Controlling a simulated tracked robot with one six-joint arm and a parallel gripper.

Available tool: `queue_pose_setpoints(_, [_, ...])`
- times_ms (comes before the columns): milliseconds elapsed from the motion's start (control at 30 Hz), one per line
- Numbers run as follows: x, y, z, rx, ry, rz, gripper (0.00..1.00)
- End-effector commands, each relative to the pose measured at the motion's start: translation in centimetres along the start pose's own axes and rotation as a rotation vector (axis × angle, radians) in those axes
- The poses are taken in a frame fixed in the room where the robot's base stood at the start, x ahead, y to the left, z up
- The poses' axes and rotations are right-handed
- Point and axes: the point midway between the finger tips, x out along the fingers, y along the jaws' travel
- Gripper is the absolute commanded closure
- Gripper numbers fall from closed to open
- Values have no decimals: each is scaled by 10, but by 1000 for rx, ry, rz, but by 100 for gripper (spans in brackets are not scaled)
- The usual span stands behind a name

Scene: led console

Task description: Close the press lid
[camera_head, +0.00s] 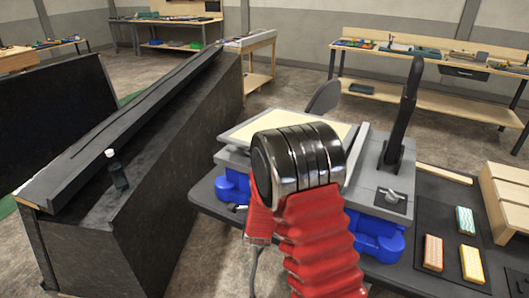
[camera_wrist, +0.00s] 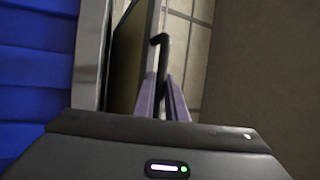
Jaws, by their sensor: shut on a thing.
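The press (camera_head: 377,183) stands on a dark table, with a grey body, blue feet and a cream flat panel (camera_head: 245,125). A tall black part (camera_head: 402,105) rises upright at its right side; I cannot tell which part is the lid. My gripper is hidden behind my arm in the head view. In the wrist view the purple fingers of my gripper (camera_wrist: 168,98) close around the lower end of a thin dark bent bar (camera_wrist: 162,50). That bar lies beside a dark panel with a pale metal edge (camera_wrist: 92,55). What it joins is unclear.
Orange, yellow and teal blocks (camera_head: 464,221) lie on a dark mat right of the press, near a wooden box (camera_head: 505,195). A long black console (camera_head: 130,150) with a small dark bottle (camera_head: 117,170) stands on the left. Workbenches line the back.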

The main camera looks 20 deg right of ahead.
Motion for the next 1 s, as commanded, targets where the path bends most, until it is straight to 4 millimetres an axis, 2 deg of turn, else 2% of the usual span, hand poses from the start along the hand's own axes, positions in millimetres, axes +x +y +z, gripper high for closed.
queue_pose_setpoints(200, [-1,13,-4,-10,14,-16,100])
queue_pose_setpoints(700, [0,15,-6,-13,18,-24,100])
queue_pose_setpoints(733, [0,15,-6,-14,18,-24,87])
queue_pose_setpoints(1000, [0,16,-6,-14,18,-23,70])
